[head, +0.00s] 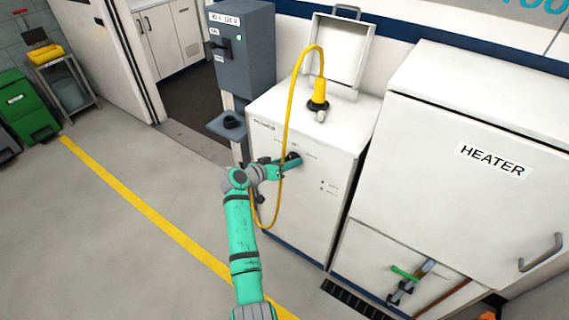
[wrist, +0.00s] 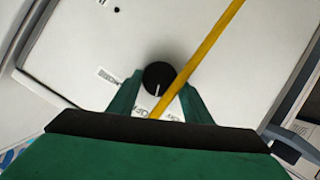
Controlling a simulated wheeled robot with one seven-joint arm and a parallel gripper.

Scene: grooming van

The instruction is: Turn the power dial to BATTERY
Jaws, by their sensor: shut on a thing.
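The power dial (wrist: 160,76) is a round black knob with a white pointer line, on the front of a white cabinet (head: 335,185). In the wrist view its pointer line faces the lower edge of the picture. Small printed labels sit beside and below the knob, but are partly hidden and hard to read; which one the pointer marks, I cannot tell. My gripper (wrist: 160,88) is shut on the dial, one green finger on each side. In the head view my gripper (head: 289,163) reaches the cabinet front and partly covers the dial.
A yellow cable (head: 286,110) loops from a yellow plug (head: 319,95) on the cabinet top down past my wrist; it crosses the wrist view in front of the dial. A grey power pedestal (head: 243,60) stands left, the HEATER cabinet (head: 460,160) right.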

